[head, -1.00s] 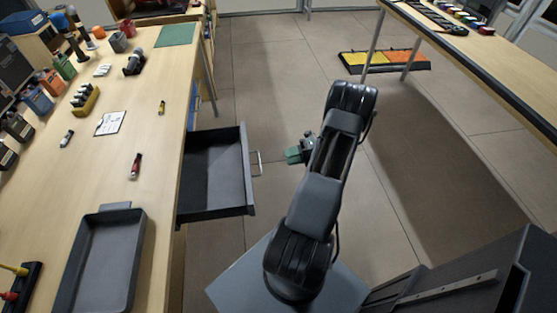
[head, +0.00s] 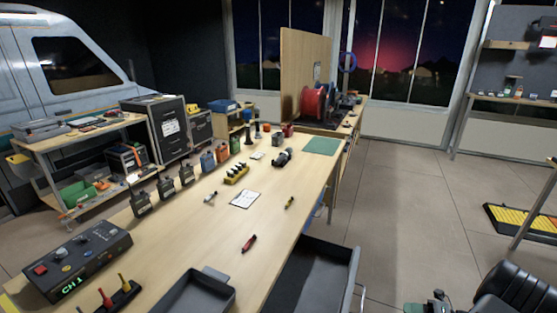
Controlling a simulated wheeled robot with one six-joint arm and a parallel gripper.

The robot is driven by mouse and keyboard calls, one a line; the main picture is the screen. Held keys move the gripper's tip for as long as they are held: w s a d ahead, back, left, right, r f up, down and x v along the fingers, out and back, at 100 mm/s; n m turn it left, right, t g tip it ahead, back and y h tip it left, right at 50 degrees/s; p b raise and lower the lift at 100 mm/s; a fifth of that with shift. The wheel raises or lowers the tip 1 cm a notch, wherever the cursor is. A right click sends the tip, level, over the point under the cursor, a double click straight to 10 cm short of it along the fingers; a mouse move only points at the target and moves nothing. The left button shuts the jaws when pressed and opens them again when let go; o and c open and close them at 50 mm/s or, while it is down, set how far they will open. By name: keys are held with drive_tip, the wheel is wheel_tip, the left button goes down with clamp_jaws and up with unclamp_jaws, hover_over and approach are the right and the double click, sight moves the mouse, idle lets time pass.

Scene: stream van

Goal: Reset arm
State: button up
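My arm shows only in part at the bottom right corner of the head view. My gripper (head: 432,303) is at the bottom edge there, dark with a green part at its tip. It is small and cut off by the frame, so I cannot tell whether its fingers are open or shut or whether it holds anything. It is to the right of the open drawer (head: 318,275) of the long workbench, apart from it in the picture.
The pulled-out drawer juts into the aisle.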

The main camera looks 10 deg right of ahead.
drive_tip(key=s+a+f+n+g+h, duration=0.1)
drive_tip(key=s+a+f+n+g, duration=0.15)
drive_tip(key=n, duration=0.55)
drive_tip(key=a+r+n+g+h+p, duration=0.1)
drive_tip(key=a+r+n+h+p, duration=0.2)
drive_tip(key=a+r+n, duration=1)
drive_tip(key=a+r+n+g+h+p, duration=0.1)
drive_tip(key=a+r+n+h+p, duration=0.2)
drive_tip(key=a+r+n+h, duration=0.6)
drive_tip(key=a+r+n, duration=0.4)
drive_tip(key=r+n, duration=0.3)
drive_tip(key=n, duration=0.5)
drive_tip(key=shift+w+n+g, duration=0.2)
drive_tip(key=shift+n+g, duration=0.1)
drive_tip(key=shift+g, duration=0.05)
drive_tip(key=shift+d, duration=0.1)
